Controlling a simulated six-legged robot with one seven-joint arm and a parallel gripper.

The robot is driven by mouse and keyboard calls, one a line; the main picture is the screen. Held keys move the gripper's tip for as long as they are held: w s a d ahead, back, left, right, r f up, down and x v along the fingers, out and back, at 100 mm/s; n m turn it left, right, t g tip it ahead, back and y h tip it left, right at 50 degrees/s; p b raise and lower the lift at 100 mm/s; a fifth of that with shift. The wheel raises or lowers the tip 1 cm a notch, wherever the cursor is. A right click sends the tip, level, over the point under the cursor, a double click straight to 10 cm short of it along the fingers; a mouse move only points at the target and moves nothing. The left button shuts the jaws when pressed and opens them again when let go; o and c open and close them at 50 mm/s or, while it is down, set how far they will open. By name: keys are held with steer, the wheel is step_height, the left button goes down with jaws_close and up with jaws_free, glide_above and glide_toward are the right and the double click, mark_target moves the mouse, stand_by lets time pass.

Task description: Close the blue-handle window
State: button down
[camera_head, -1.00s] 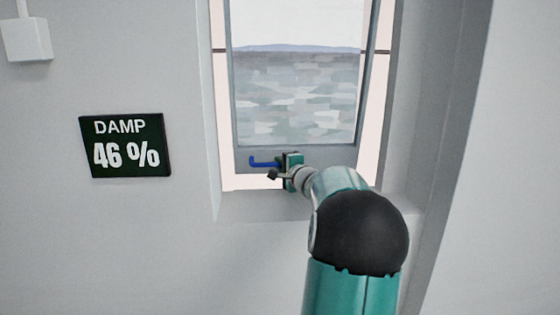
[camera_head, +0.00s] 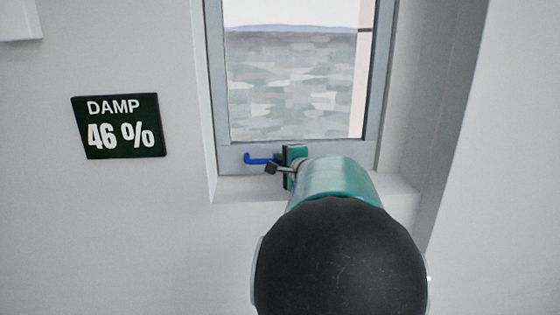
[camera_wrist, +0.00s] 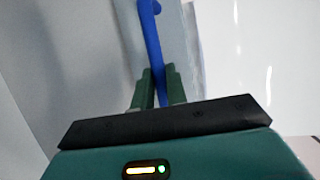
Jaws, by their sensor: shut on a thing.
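The window (camera_head: 222,100) has a grey frame and a pane showing grey water and pale sky. Its sash sits in the wall recess, with no wide gap visible along the bottom or left edge. The blue handle (camera_head: 258,159) is on the sash's bottom rail and also shows in the wrist view (camera_wrist: 151,32). My gripper (camera_head: 283,160) is at the bottom rail, at the handle's right end. In the wrist view its green fingers (camera_wrist: 158,88) are shut on the blue handle, one on each side. My arm hides the right part of the bottom rail.
A dark sign (camera_head: 118,126) reading "DAMP 46 %" hangs on the wall left of the window. A white box (camera_head: 18,20) is at the top left. The recess has a sill (camera_head: 240,190) below and a deep side wall (camera_head: 425,110) on the right.

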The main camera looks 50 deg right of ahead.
steer(key=c, duration=1.4)
jaws_free()
steer(key=shift+s+a+r, duration=0.1)
steer(key=shift+s+a, duration=0.05)
steer(key=shift+s, duration=0.05)
steer(key=shift+w, duration=0.2)
steer(key=v, duration=1.3)
steer(key=shift+s, duration=0.35)
